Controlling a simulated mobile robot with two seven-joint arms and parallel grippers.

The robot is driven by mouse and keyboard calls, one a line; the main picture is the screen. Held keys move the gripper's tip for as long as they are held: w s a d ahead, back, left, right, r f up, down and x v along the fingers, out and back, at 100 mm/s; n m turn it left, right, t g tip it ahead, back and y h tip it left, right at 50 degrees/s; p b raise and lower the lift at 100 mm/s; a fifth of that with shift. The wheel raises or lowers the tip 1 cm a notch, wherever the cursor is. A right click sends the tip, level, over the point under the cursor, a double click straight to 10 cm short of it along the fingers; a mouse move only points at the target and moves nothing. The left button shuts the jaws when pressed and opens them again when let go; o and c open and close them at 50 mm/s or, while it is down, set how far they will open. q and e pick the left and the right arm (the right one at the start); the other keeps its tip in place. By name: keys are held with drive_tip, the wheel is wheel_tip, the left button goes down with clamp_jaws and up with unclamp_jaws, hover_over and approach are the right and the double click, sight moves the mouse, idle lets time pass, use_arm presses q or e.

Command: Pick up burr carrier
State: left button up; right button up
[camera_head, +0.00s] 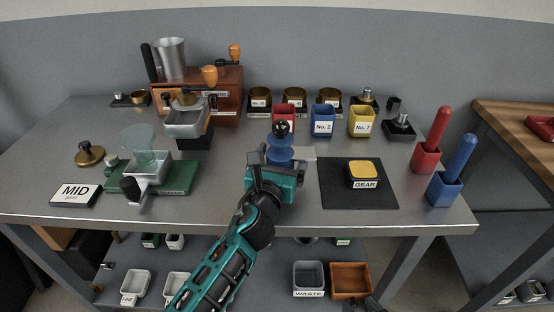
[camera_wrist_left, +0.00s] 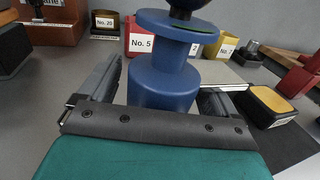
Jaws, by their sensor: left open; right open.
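The burr carrier, as I take it, is the blue spool-shaped piece (camera_head: 280,146) with a black ball knob, upright near the middle of the table. In the left wrist view the blue spool (camera_wrist_left: 163,75) stands between the fingers, its wide flange above them. My left gripper (camera_head: 275,164) is open around its lower body; contact cannot be told. The left gripper (camera_wrist_left: 155,105) also shows from behind, with its palm hiding the spool's base. A dark part at the bottom edge of the head view appears to be my right gripper (camera_head: 366,304), mostly cut off.
A red No. 5 bin (camera_wrist_left: 138,37), a blue bin (camera_head: 322,122) and a yellow bin (camera_head: 361,122) stand close behind. A black mat (camera_head: 340,195) with a GEAR box (camera_head: 363,174) lies to the right. Bare table lies between.

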use_arm(q)
drive_tip(key=shift+w, duration=0.35)
drive_tip(key=shift+s+d, duration=0.1)
drive_tip(key=shift+s, duration=0.05)
drive_tip(key=c, duration=1.2)
drive_tip(key=shift+r, duration=0.2)
drive_tip(key=shift+c, duration=0.2)
